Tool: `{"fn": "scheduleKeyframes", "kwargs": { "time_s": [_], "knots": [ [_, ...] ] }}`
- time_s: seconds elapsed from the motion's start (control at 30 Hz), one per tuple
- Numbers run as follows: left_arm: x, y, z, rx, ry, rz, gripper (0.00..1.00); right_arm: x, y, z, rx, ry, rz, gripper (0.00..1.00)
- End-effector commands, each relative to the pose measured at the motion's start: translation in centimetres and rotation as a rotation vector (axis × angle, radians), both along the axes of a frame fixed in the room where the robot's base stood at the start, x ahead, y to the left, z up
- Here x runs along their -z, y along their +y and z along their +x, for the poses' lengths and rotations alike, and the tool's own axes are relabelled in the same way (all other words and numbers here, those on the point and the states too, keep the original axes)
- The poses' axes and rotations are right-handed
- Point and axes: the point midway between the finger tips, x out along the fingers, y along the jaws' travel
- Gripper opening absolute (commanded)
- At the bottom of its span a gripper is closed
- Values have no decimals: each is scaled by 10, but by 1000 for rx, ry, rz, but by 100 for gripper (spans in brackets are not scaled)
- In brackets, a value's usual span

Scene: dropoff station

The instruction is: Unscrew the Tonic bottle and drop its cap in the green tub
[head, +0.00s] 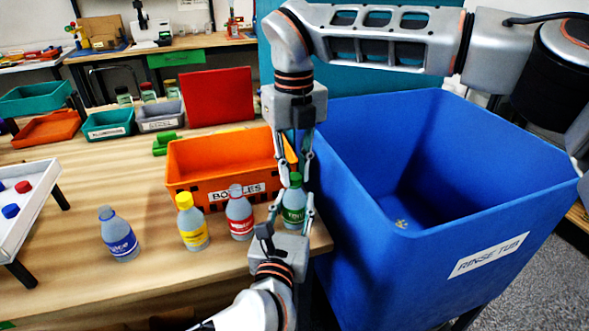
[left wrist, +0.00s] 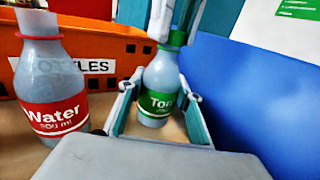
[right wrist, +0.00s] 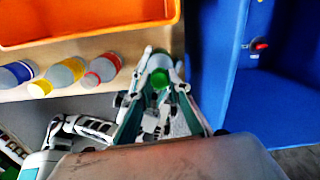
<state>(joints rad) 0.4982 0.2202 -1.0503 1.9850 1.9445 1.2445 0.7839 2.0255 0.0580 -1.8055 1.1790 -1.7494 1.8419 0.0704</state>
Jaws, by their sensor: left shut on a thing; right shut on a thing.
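The Tonic bottle (head: 293,213) stands upright near the table's right edge, with a green label and green cap (head: 295,178). My left gripper (head: 291,198) is shut around the bottle's body from the front; the left wrist view shows the bottle (left wrist: 158,80) between its fingers. My right gripper (head: 294,163) comes down from above and is shut on the green cap, which also shows in the right wrist view (right wrist: 160,78). The cap is at the bottle's neck; I cannot tell whether it is loose. A teal-green labelled tub (head: 108,124) stands at the back left of the table.
Water (head: 240,222), yellow-label (head: 193,232) and blue-label (head: 118,243) bottles stand left of the Tonic. An orange BOTTLES crate (head: 190,185) is behind them. A grey tub (head: 160,124) adjoins the teal one. A large blue rinse tub (head: 450,190) stands right.

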Motion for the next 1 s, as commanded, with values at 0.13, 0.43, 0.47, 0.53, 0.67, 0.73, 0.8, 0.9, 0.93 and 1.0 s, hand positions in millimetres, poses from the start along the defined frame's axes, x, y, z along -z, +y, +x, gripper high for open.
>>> {"fn": "scheduleKeyframes", "kwargs": {
  "time_s": [0.13,0.43,0.47,0.53,0.67,0.73,0.8,0.9,0.93,1.0],
  "knots": [
    [0,0,0,0,0,0,0,-1,0,0,-272,-1,-1,0],
    [0,0,0,0,0,0,0,-1,0,0,-825,2,0,0],
    [0,0,0,0,0,0,0,-1,0,0,-881,2,0,0],
    [0,0,0,0,0,0,0,-1,0,0,-1010,3,0,0],
    [0,0,0,0,0,0,0,-1,0,0,-1250,3,-1,0],
    [0,0,0,0,0,0,0,-1,0,-1,-1378,4,0,0],
    [0,0,0,0,0,0,0,-1,0,-1,-1507,4,0,0],
    [0,0,0,0,0,0,0,-1,0,-1,-1690,5,0,0],
    [0,0,0,0,0,0,0,-1,0,-1,-1745,5,0,0],
    [0,0,0,0,0,0,0,-1,0,-1,-1873,5,-1,0]
  ]
}}
